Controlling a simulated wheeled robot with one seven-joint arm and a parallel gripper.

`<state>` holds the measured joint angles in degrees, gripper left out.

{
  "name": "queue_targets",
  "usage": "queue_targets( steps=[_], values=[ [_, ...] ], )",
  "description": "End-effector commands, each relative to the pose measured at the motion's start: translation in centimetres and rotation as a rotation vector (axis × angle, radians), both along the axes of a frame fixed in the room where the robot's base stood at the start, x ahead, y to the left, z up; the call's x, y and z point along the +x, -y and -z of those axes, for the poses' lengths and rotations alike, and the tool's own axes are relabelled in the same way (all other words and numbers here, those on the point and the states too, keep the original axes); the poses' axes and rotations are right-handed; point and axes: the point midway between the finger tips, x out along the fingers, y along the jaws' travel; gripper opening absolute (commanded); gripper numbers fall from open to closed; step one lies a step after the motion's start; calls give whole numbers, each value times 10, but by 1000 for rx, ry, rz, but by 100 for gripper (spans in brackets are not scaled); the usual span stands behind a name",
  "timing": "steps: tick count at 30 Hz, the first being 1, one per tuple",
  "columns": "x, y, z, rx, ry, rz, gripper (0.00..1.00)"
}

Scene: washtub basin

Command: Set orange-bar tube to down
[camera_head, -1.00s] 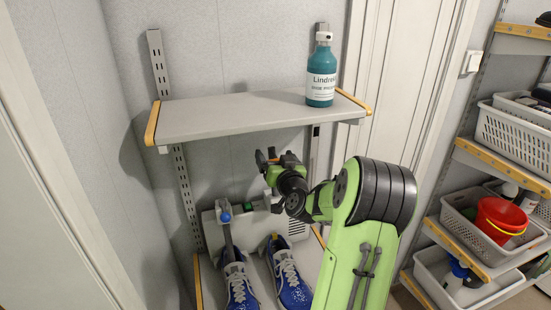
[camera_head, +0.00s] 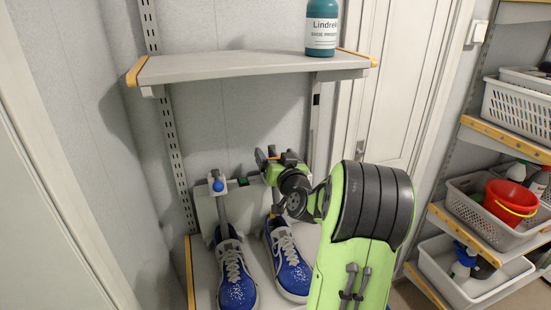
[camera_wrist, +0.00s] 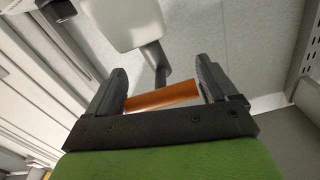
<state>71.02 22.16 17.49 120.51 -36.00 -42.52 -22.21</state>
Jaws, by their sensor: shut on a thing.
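An orange bar (camera_wrist: 162,96) lies crosswise between the two dark fingers of my gripper (camera_head: 275,156) in the wrist view. My gripper is shut on it. A grey tube (camera_wrist: 154,58) runs from behind the bar toward a pale rounded part (camera_wrist: 121,22). In the head view my gripper is above the right blue shoe (camera_head: 288,262), in front of the wall, and my arm partly hides the bar and its tube. To the left, another grey tube with a blue knob (camera_head: 218,185) stands upright above the left blue shoe (camera_head: 233,272).
A pale grey box (camera_head: 205,212) stands behind the shoes on the lower shelf. An upper shelf (camera_head: 230,68) with a teal bottle (camera_head: 321,30) is above my gripper. Racks with baskets (camera_head: 480,200) and a red bucket (camera_head: 508,203) stand at right.

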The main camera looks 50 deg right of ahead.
Motion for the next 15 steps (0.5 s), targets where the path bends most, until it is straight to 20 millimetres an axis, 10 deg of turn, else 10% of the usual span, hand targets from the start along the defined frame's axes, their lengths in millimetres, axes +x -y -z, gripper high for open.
queue_targets(
  steps=[5,6,7,15],
  values=[
    [0,0,-1,3,2,-1,31],
    [0,0,-1,3,2,-1,92],
    [0,0,-1,3,2,-1,97],
    [-2,-1,-1,2,1,0,100]
  ],
)
